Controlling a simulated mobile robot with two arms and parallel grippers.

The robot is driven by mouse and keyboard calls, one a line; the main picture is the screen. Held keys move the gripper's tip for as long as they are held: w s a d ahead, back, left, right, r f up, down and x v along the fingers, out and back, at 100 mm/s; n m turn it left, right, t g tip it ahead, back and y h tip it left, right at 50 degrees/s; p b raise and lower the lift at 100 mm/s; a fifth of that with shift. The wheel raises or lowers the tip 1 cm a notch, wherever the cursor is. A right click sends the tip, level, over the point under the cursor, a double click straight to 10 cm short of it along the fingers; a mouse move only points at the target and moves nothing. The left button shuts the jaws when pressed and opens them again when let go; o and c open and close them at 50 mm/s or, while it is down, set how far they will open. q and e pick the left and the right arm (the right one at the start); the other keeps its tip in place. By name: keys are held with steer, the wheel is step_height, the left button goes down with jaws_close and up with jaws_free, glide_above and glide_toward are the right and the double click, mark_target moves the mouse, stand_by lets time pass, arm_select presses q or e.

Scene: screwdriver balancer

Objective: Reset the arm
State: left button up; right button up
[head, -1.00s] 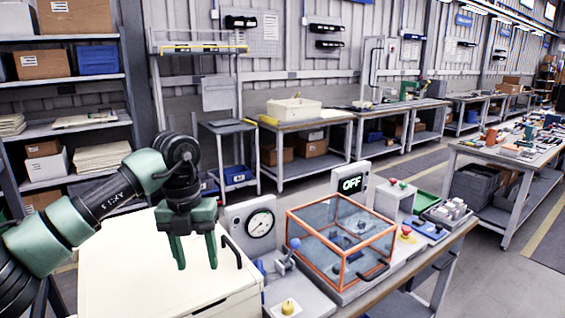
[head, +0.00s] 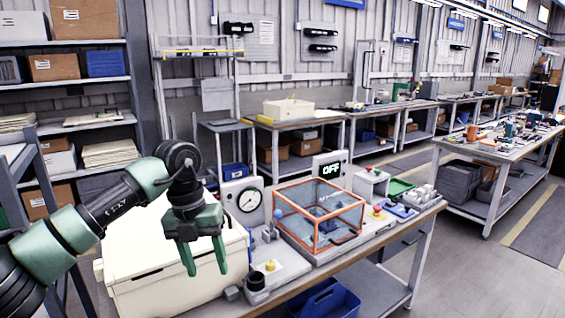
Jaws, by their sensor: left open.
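My left gripper (head: 207,257) is open and empty. It points down with its two green fingers apart, in front of a cream-coloured box (head: 150,268) at the left end of the workbench. Its fingertips overlap the box in the picture; I cannot tell whether they touch it. My left arm comes in from the left edge. To the right of the gripper stand a round gauge (head: 250,199), a lever with a blue knob (head: 277,214) and a clear box with an orange frame (head: 319,215). My right gripper is not in view.
Shelving stands at the left. The floor at the right is clear.

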arm_select(q)
steer(key=w+d+f+n+t+h, duration=0.25)
steer(key=d+f+n+h, duration=0.35)
steer(key=d+f+h, duration=1)
steer(key=s+a+f+n+t+y, duration=0.1)
steer(key=a+f+n+t+y, duration=0.4)
steer(key=f+n, duration=0.55)
steer(key=a+f+n+t+y, duration=0.45)
steer(key=a+f+n, duration=0.2)
steer(key=f, duration=0.75)
steer(key=s+a+f+n+g+y, duration=0.2)
steer(key=s+a+f+n+y, duration=0.15)
steer(key=s+f, duration=0.75)
steer(key=s+a+f+n+g+y, duration=0.25)
steer(key=s+a+f+n, duration=0.2)
steer(key=s+f, duration=0.65)
steer(key=s+a+f+n+g+y, duration=0.1)
steer(key=s+a+f+g, duration=0.1)
steer(key=s, duration=1.3)
steer(key=s+a+f+n+g+y, duration=0.1)
steer(key=s+f+g, duration=0.3)
steer(key=s, duration=1.1)
step_height(320, 180, down, 3)
steer(key=shift+a+r+n, duration=0.2)
steer(key=shift+a+n, duration=0.1)
steer(key=shift+a, duration=0.35)
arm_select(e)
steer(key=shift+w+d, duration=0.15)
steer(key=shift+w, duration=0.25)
